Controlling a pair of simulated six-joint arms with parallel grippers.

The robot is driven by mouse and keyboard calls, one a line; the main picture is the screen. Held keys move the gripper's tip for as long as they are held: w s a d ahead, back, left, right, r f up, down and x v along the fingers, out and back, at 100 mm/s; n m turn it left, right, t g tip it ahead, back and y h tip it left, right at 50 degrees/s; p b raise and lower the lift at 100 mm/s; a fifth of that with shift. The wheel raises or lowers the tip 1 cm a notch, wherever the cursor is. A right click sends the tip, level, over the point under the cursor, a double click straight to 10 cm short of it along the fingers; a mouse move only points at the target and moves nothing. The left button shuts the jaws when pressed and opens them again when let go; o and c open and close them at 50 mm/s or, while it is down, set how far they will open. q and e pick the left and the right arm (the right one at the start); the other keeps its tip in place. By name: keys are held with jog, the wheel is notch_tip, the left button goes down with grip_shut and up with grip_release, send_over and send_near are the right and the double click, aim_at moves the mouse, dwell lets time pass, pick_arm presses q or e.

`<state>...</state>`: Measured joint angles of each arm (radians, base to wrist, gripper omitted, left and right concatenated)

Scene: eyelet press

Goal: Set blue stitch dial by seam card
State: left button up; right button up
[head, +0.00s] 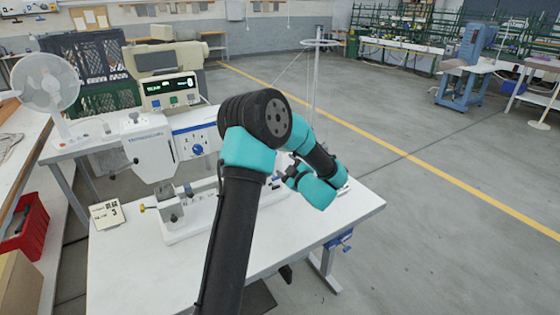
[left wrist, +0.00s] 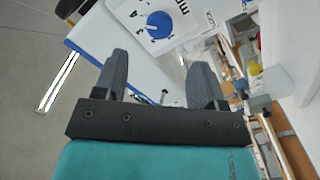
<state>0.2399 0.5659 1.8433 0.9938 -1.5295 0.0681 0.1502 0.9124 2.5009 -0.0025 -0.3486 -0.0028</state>
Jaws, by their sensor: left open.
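The blue stitch dial (head: 198,150) is a small round knob on the front of the white sewing machine (head: 150,148). In the left wrist view the blue dial (left wrist: 159,25) shows beyond my fingertips, with a pale mark on its face and dark lettering around it; I cannot read its setting. The seam card (head: 107,213) lies on the table left of the machine; it bears dark print and what looks like a 3. My left gripper (left wrist: 157,62) is open and empty, its fingers apart from the dial. In the head view its fingers are largely hidden by my arm.
A digital display box (head: 169,91) stands behind the machine, and a white fan (head: 47,88) is at the left. A thread stand (head: 315,85) rises behind my arm. The white table (head: 125,265) is clear at its front. A red bin (head: 30,228) is at far left.

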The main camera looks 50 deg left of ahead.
pick_arm(q)
jog(key=v, duration=0.8)
jog(key=shift+d, duration=0.1)
jog(key=w+d+f+m+t+h, duration=0.1)
jog(key=d+f+m+t+h, duration=0.1)
jog(key=d+f+m+h, duration=0.35)
jog(key=d+f+m+t+h, duration=0.2)
jog(key=f+m+h, duration=0.1)
jog(key=f, duration=0.5)
jog(key=w+d+f+m+t+h, duration=0.1)
jog(key=d+f+m+t+h, duration=0.1)
jog(key=d+f+m+h, duration=0.4)
jog(key=s+d+f+m+g+h, duration=0.3)
jog(key=s+d+f, duration=0.3)
jog(key=s, duration=0.4)
jog(key=s+d+f+m+g+h, duration=0.4)
jog(key=s+f, duration=0.4)
jog(key=s, duration=0.2)
jog(key=shift+s+d+f+m+g, duration=0.2)
jog(key=shift+d+m+g, duration=0.35)
jog(key=shift+d+g, duration=0.6)
